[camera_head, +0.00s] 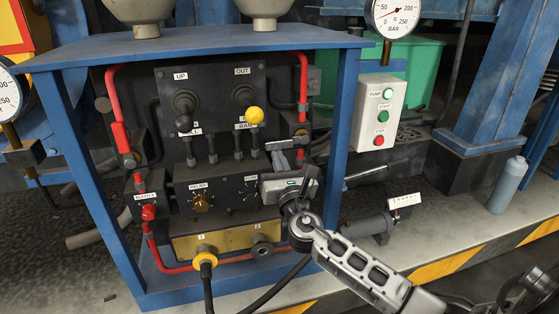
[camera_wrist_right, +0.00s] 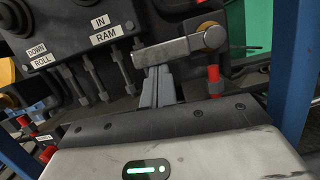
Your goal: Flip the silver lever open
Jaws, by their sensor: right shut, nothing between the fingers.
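The silver lever (camera_wrist_right: 172,52) is a flat bar lying nearly level in the right wrist view, with a brass-coloured pivot (camera_wrist_right: 212,37) at its right end. In the head view the lever (camera_head: 279,145) shows small on the right side of the dark control panel. My right gripper (camera_wrist_right: 158,88) is shut and empty, its fingertips right at the lower side of the lever; I cannot tell if they touch it. In the head view the right gripper (camera_head: 281,160) is in front of the panel, and its body hides part of the lower panel. My left gripper is not in view.
A blue frame (camera_head: 341,120) surrounds the panel, with its right post close to my right arm. Red pipes (camera_head: 303,85) run along both sides. A yellow-knobbed joystick (camera_head: 254,115) stands left of the lever. A button box (camera_head: 379,112) is to the right.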

